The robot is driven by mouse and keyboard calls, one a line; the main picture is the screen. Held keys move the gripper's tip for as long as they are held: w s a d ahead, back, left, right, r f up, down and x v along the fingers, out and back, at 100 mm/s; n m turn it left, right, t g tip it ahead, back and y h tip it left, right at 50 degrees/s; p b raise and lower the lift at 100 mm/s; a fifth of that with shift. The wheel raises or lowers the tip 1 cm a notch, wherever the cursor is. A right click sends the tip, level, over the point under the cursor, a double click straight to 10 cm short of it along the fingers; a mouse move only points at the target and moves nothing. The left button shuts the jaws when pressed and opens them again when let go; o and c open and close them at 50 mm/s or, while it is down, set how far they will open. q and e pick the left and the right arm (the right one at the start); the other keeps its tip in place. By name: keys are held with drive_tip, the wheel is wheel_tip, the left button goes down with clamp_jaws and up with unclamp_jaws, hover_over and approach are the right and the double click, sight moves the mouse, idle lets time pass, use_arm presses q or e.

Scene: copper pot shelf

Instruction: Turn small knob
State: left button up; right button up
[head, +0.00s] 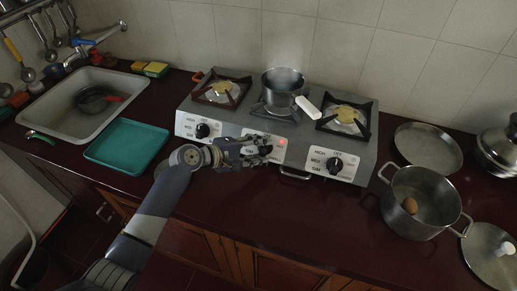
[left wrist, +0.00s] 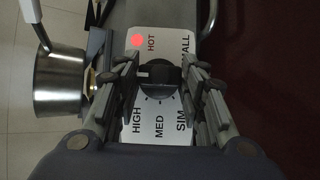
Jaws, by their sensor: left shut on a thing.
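The small knob (left wrist: 160,77) is black and round, on a white dial plate (left wrist: 158,122) marked HIGH, MED and SIM, with "SMALL" partly readable. My left gripper (left wrist: 160,75) is shut on the knob, with one finger on each side of it. A red HOT light (left wrist: 137,41) glows on that plate and also shows in the head view (head: 254,141). My right gripper is not in view.
A steaming saucepan (head: 284,88) stands on the middle burner, its white handle (head: 308,107) pointing front right. Other knobs sit at left (head: 202,130) and right (head: 334,165). A teal tray (head: 127,147) lies left; a pot (head: 421,213) with an egg stands right.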

use_arm(q)
drive_tip(key=o, duration=1.1)
drive_tip(key=shift+c, duration=0.2)
drive_tip(key=shift+s+a+r, duration=0.15)
drive_tip(key=shift+s+a, duration=0.05)
drive_tip(key=shift+a, duration=0.1)
drive_tip(key=v, duration=1.1)
drive_tip(key=shift+s, duration=0.15)
